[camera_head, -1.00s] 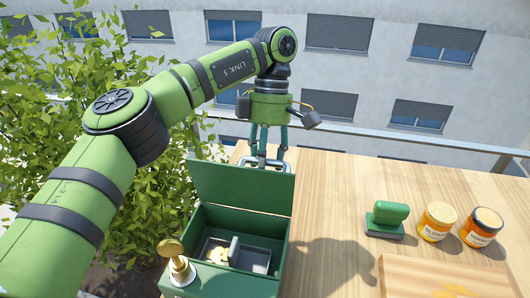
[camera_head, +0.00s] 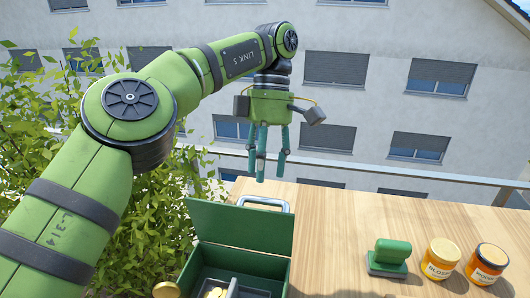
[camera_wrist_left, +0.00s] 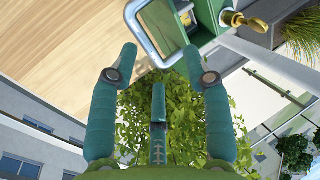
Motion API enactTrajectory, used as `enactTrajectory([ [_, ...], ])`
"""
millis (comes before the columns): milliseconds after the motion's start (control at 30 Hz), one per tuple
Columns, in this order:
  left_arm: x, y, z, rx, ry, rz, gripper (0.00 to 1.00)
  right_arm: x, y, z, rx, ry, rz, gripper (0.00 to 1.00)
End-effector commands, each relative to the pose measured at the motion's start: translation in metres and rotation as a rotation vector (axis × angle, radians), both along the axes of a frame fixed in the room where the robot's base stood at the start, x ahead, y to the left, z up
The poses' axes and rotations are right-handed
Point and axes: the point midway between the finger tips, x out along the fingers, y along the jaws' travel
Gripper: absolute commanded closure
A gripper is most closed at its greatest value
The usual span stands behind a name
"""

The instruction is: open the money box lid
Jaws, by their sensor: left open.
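The green money box (camera_head: 190,272) stands at the left of the wooden table, and its lid (camera_head: 238,228) is raised, standing upright behind the open box. A metal handle (camera_head: 264,203) sits at the lid's top edge. Coins (camera_head: 216,292) and a grey divider show inside. My left gripper (camera_head: 268,178) is open and empty, above and behind the lid, apart from it. In the left wrist view the gripper's fingers (camera_wrist_left: 162,65) are spread, with the handle (camera_wrist_left: 150,38) and part of the green box (camera_wrist_left: 208,15) beyond them. My right gripper is not in view.
A green stamp-like block (camera_head: 388,258) and two honey jars (camera_head: 440,258) (camera_head: 486,264) stand at the right of the table. The table (camera_head: 335,235) between box and block is clear. A railing (camera_head: 430,176) runs behind, and a leafy plant (camera_head: 150,220) is at the left.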

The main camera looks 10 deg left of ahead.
Motion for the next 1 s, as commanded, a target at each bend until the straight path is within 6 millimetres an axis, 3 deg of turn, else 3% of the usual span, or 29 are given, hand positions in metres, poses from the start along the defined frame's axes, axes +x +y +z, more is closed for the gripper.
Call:
enactTrajectory([
  [400,0.001,0.0,0.019,-0.001,-0.01,0.003,0.51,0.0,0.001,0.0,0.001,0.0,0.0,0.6],
  [1000,0.002,0.0,0.021,-0.003,-0.014,0.002,0.51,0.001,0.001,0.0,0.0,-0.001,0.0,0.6],
])
